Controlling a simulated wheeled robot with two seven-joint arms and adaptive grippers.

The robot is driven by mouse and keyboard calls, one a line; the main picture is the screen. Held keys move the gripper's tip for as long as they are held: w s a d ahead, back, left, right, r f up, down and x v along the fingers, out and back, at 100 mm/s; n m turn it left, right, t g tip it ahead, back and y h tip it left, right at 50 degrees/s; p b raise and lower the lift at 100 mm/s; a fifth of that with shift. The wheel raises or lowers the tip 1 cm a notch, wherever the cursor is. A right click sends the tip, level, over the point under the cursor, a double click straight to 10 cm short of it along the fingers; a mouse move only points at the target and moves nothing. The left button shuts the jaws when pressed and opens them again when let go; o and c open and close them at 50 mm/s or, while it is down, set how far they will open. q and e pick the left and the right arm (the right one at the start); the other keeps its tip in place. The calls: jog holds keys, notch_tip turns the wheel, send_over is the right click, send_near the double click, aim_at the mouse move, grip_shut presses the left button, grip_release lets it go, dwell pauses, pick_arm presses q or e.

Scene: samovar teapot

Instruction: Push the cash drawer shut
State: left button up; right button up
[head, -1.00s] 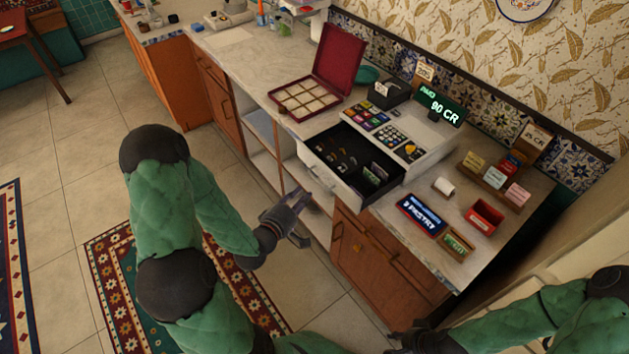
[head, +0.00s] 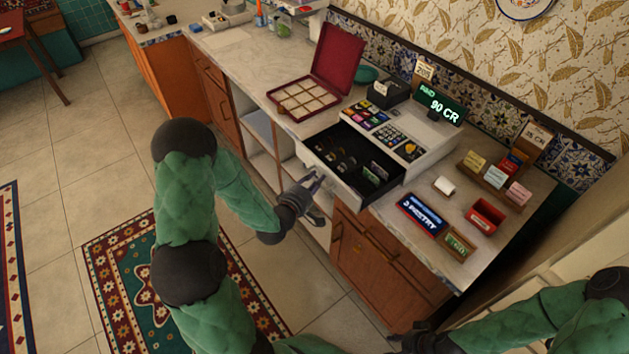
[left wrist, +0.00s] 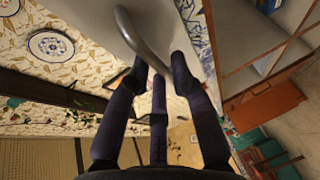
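The cash drawer (head: 345,150) sticks out open from the white cash register (head: 425,133), past the counter's front edge, with coins and notes in its black inside. In the left wrist view its pale front (left wrist: 165,22) carries a curved grey handle (left wrist: 133,33). My left gripper (head: 316,178) is just in front of and below the drawer front. In the left wrist view its fingers (left wrist: 160,66) are spread, with the handle's lower end between the tips. I cannot tell whether they touch it. My right gripper (head: 398,338) is low at the bottom edge, dark and partly hidden, away from the drawer.
An open red box (head: 340,60) stands left of the register. Right of it are a blue pastry sign (head: 422,214), a red tray (head: 485,216) and a card rack (head: 494,178). Open shelves (head: 262,126) and wooden cabinets (head: 375,262) lie under the counter.

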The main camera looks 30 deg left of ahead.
pick_arm(q)
grip_shut()
jog(key=b, duration=0.5)
send_near(361, 154)
jog(key=w, duration=0.2)
jog(key=w+r, duration=0.1)
jog(key=w, duration=0.1)
jog(key=w+d, duration=0.1)
jog(key=w, duration=0.1)
jog(key=shift+w+r, duration=0.25)
jog(key=shift+r, duration=0.25)
jog(key=shift+o, duration=1.8)
grip_release()
jog(key=shift+w, duration=0.15)
